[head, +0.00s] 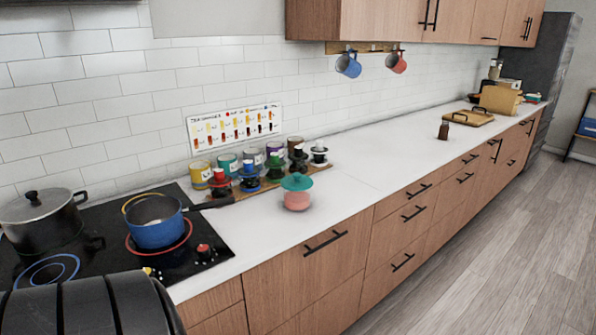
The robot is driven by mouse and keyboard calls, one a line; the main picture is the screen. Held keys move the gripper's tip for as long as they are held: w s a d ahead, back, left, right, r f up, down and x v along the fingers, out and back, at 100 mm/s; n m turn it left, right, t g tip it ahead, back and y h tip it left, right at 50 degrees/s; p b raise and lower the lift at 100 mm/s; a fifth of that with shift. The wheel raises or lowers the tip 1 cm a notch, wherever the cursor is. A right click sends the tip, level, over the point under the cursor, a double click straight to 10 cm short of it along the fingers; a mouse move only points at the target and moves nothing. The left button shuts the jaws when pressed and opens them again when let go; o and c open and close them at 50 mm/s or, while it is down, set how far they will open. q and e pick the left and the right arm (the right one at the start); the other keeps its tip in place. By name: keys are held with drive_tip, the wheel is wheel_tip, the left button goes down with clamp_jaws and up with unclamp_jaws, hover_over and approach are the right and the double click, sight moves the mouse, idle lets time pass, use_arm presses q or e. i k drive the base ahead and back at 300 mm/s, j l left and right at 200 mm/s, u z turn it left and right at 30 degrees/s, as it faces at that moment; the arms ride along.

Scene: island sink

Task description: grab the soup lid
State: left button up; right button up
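A large dark pot (42,228) stands on the black stove at the far left. A grey lid (33,203) with a black knob covers it, and the lid looks flat in place. A small pink pot (297,201) stands on the white counter to the right, with a teal lid (296,182) on top. I cannot tell which of these lids is the soup lid. No gripper shows clearly; a dark ribbed part, probably of my own arm, fills the lower left corner and hides the front of the stove.
A blue saucepan (157,230) sits on the stove (212,246), its dark handle reaching right. Several coloured cans and small knobbed items stand on a wooden board (268,186) against the wall. The counter (372,173) right of the pink pot is mostly clear.

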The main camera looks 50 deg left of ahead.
sight(297, 181)
drive_tip(key=k+u, duration=0.15)
drive_tip(key=u, duration=0.35)
drive_tip(key=k+j+u, duration=0.1)
drive_tip(key=u, duration=0.4)
drive_tip(key=j+u, duration=0.2)
drive_tip(key=u, duration=0.3)
drive_tip(key=k, duration=0.05)
